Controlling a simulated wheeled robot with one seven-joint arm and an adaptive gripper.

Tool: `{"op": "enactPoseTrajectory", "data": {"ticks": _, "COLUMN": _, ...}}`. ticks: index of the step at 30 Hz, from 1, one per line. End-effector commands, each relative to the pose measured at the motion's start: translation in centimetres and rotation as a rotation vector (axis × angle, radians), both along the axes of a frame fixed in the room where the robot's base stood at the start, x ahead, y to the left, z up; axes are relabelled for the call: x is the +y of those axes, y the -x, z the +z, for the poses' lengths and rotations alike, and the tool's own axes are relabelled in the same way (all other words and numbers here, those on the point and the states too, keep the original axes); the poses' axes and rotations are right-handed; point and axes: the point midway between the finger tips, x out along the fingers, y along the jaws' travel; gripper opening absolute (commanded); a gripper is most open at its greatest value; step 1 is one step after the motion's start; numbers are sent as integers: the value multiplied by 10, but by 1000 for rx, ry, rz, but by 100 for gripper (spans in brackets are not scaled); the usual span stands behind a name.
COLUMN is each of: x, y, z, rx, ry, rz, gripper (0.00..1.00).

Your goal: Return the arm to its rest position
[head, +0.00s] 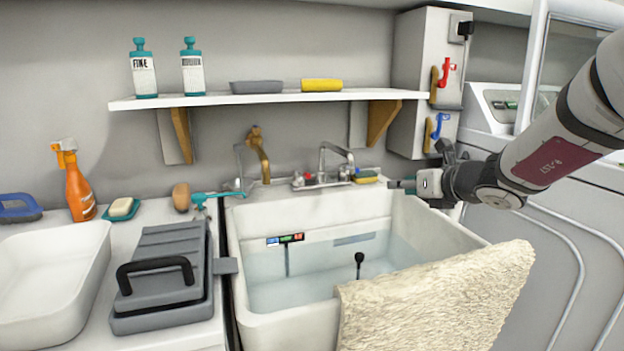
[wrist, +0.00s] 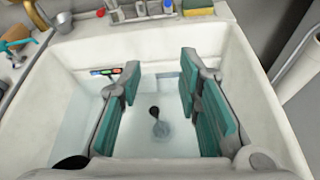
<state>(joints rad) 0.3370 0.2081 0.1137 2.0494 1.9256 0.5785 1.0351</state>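My arm (head: 560,130) reaches in from the right in the head view. My gripper (head: 398,185) is over the right side of the sink, near its back right corner in the picture. In the wrist view my gripper (wrist: 160,108) has its two teal finger pads apart with nothing held between them. The white sink (wrist: 245,85) lies below the fingers and holds clear water. A dark plunger-like thing (wrist: 159,128) in the sink shows through the gap between the fingers; it also shows in the head view (head: 359,262).
A beige towel (head: 440,300) hangs over the sink's front right edge. The tap (head: 335,160) stands at the sink's back. A shelf (head: 230,99) with bottles is above. A grey case (head: 160,290) and a white tray (head: 50,265) fill the left counter.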

Motion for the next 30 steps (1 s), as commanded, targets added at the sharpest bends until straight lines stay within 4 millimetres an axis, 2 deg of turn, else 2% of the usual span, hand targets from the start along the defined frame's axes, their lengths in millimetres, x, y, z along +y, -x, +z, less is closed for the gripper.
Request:
{"op": "enactPoseTrajectory", "data": {"ticks": 8, "x": 34, "y": 29, "z": 16, "rx": -61, "ry": 157, "rz": 173, "gripper": 31}}
{"op": "enactPoseTrajectory", "data": {"ticks": 14, "x": 72, "y": 71, "z": 29, "rx": -134, "ry": 340, "rz": 384, "gripper": 31}}
{"op": "enactPoseTrajectory", "data": {"ticks": 17, "x": 93, "y": 101, "z": 33, "rx": -182, "ry": 458, "rz": 523, "gripper": 31}}
{"op": "enactPoseTrajectory", "data": {"ticks": 20, "x": 116, "y": 143, "z": 35, "rx": -242, "ry": 608, "rz": 704, "gripper": 31}}
{"op": "enactPoseTrajectory", "data": {"ticks": 23, "x": 136, "y": 202, "z": 29, "rx": -315, "ry": 799, "rz": 940, "gripper": 31}}
{"op": "enactPoseTrajectory", "data": {"ticks": 24, "x": 140, "y": 227, "z": 25, "rx": -344, "ry": 878, "rz": 1044, "gripper": 31}}
{"op": "enactPoseTrajectory", "data": {"ticks": 27, "x": 142, "y": 291, "z": 8, "rx": -404, "ry": 1064, "rz": 1303, "gripper": 31}}
{"op": "enactPoseTrajectory", "data": {"ticks": 30, "x": 130, "y": 351, "z": -10, "rx": -448, "ry": 1231, "rz": 1560, "gripper": 31}}
